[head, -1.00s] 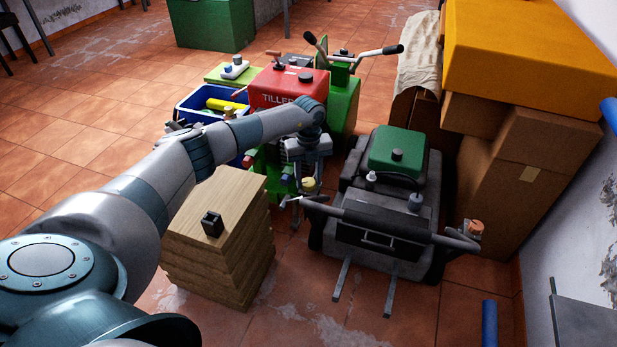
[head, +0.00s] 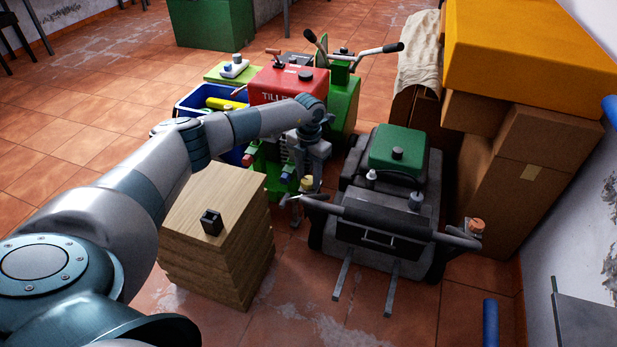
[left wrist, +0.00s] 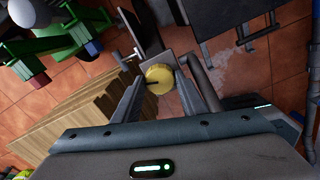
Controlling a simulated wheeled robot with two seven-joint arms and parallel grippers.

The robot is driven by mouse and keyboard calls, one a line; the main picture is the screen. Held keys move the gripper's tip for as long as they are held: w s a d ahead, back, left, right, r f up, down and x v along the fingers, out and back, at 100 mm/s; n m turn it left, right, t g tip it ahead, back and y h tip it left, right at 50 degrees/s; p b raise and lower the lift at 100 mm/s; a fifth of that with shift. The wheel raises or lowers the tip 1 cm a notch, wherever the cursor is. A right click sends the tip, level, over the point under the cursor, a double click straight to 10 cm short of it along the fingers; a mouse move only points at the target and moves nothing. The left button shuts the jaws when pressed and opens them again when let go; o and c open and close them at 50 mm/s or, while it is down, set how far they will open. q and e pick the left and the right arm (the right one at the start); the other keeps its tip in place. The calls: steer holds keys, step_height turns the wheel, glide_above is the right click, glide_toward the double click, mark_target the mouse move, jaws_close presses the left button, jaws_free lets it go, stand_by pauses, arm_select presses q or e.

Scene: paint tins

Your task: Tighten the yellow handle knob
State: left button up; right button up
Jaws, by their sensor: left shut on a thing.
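The yellow handle knob (head: 307,182) is at the left end of the handlebar on the dark machine with the green tank (head: 392,160). In the left wrist view the round yellow knob (left wrist: 159,79) shows between my two fingers, with a dark mark on its face. My left gripper (head: 301,190) reaches down to the knob from above; it also shows in the left wrist view (left wrist: 160,88), shut on the knob. An orange knob (head: 477,226) is at the handlebar's right end. My right gripper is not in view.
A stack of wooden boards (head: 225,195) with a small black block (head: 211,222) stands left of the machine. A red tiller (head: 290,88) and a blue crate (head: 184,102) are behind my left arm. Cardboard boxes (head: 548,150) crowd the right side.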

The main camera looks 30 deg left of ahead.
arm_select(q)
steer(key=shift+m, duration=1.1)
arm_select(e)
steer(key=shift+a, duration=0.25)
arm_select(q)
steer(key=o, duration=1.1)
steer(key=shift+c, duration=0.2)
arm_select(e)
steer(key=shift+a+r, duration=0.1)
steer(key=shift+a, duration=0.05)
arm_select(q)
steer(key=shift+r, duration=0.1)
